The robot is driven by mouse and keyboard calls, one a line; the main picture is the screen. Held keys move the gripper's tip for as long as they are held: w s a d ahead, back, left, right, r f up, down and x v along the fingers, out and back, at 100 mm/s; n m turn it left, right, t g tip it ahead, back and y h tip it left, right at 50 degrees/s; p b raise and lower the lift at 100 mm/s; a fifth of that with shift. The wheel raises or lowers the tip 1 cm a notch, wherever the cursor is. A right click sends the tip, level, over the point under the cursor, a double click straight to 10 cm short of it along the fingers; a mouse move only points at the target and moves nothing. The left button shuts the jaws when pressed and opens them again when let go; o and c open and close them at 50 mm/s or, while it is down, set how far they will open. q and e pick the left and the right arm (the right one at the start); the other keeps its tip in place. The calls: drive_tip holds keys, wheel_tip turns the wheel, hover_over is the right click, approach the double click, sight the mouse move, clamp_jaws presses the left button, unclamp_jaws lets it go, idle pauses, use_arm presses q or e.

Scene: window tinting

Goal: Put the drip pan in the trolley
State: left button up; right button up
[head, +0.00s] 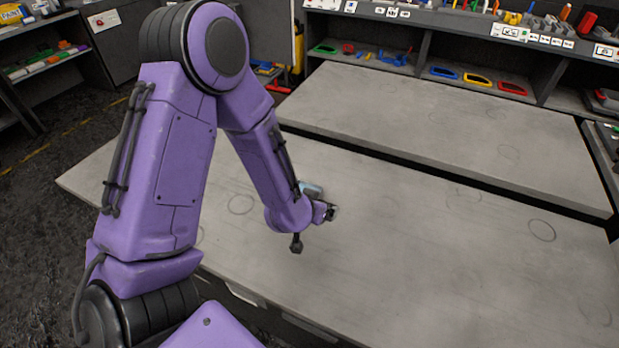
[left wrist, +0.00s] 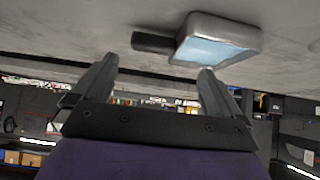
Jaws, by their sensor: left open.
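The drip pan looks like a small grey, rounded rectangular tray with a pale blue inside and a short dark handle. In the head view the drip pan (head: 312,188) lies on the grey worktable, mostly hidden behind my left wrist. In the left wrist view the drip pan (left wrist: 214,42) is at the top, just beyond the fingertips, with its dark handle pointing left between the fingers' lines. My left gripper (head: 314,229) is open and empty, low over the table; its two spread fingers also show in the left wrist view (left wrist: 157,66). No trolley can be made out. My right gripper is out of view.
The worktable (head: 430,250) is otherwise bare, marked with faint rings. A second grey tabletop (head: 450,125) lies behind it across a dark gap. Shelving with coloured trays (head: 478,78) and tools stands at the back. A shelf (head: 50,62) stands at the far left, with dark floor in front.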

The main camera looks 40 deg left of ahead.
use_arm(q)
drive_tip(key=x, duration=0.2)
drive_tip(key=p+x, duration=0.1)
drive_tip(key=x, duration=0.1)
drive_tip(key=d+x, duration=0.1)
drive_tip(key=x, duration=0.1)
drive_tip(key=shift+w+f, duration=0.1)
drive_tip(key=shift+f, duration=0.1)
drive_tip(key=shift+w+a+f, duration=0.15)
drive_tip(key=shift+a+f, duration=0.05)
drive_tip(key=shift+f, duration=0.1)
drive_tip(key=c, duration=1.4)
